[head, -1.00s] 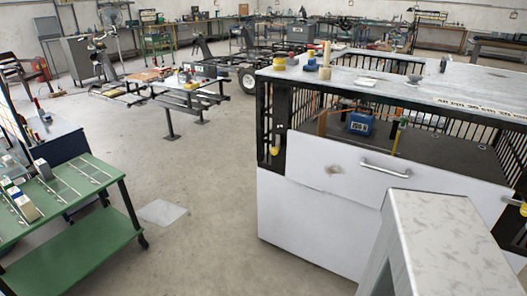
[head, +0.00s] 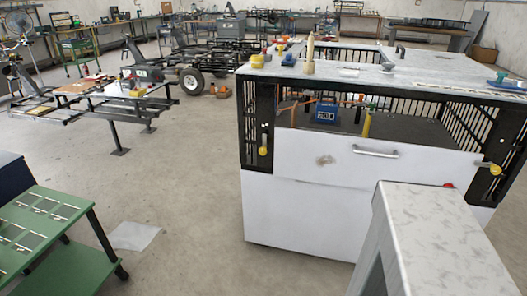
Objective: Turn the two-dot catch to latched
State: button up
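Two yellow-ended catches show on the dark front posts of a white-fronted cage bench. The left catch (head: 263,151) has its yellow end hanging low on the left post. The right catch (head: 492,169) lies roughly sideways on the right post, its yellow end to the right. Small pale marks show on the posts near the catches, but they are too small to count, so I cannot tell which catch is the two-dot one. A white front panel (head: 400,165) with a metal handle (head: 375,151) spans between the posts. My gripper is not in view.
The cage's pale top (head: 345,72) carries small parts and blue-handled pliers (head: 507,83). A blue box (head: 326,110) sits inside. A green cart (head: 50,215) stands at left. The floor between is open, with a flat pale sheet (head: 134,236). A pale part of mine fills the lower right.

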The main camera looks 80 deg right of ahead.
aim_at(262, 150)
jog(key=z, duration=0.75)
jog(key=i, duration=0.85)
jog(key=z, duration=0.55)
